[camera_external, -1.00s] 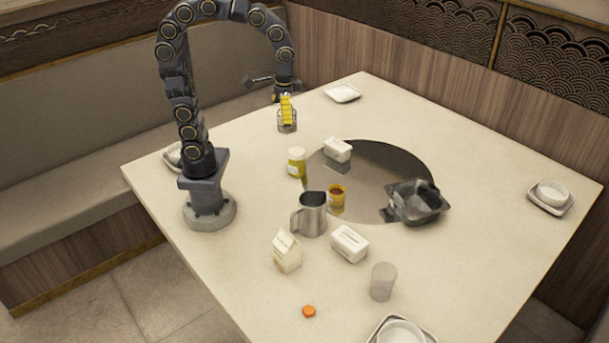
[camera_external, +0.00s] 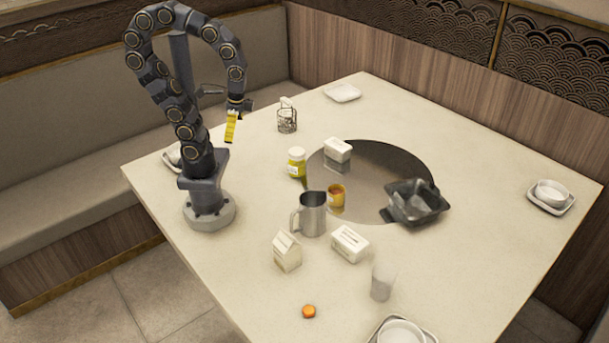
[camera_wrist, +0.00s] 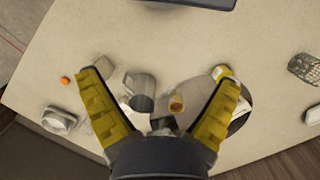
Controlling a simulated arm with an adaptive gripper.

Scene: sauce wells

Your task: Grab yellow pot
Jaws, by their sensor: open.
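The yellow pot (camera_external: 336,195) is a small orange-yellow cup with a dark reddish inside. It stands upright on the table by the near left rim of the round dark plate, just right of the metal pitcher (camera_external: 312,213). In the wrist view the pot (camera_wrist: 177,103) lies between my spread fingers, right of the pitcher (camera_wrist: 138,84). My gripper (camera_external: 231,136) has yellow fingers and hangs above the table's left part, well to the left of the pot and higher. In the wrist view my gripper (camera_wrist: 160,80) is open, with nothing held.
A wire caddy (camera_external: 287,119) is further back. A dark square pan (camera_external: 416,202) is right. A carton (camera_external: 287,252), white box (camera_external: 350,243) and cup (camera_external: 382,281) stand in front.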

